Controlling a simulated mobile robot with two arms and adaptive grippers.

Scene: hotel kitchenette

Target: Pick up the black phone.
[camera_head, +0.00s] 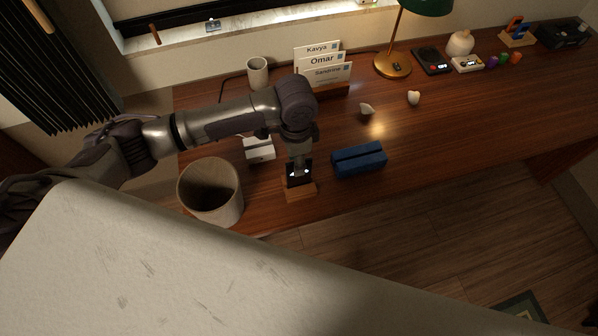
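A black phone (300,181) appears to rest on a small wooden stand (302,194) near the front edge of the desk. My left gripper (299,172) points down right over it, and its fingertips overlap the phone's dark shape. I cannot tell whether the fingers touch the phone or how far apart they are. The gripper and wrist hide the upper part of the phone. My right gripper is not in view.
A blue case (359,161) lies just right of the stand. A white box (259,149) and a round bin (211,192) are to the left. Name cards (322,60), a cup (257,73) and a lamp (392,65) stand behind. The desk's middle right is mostly clear.

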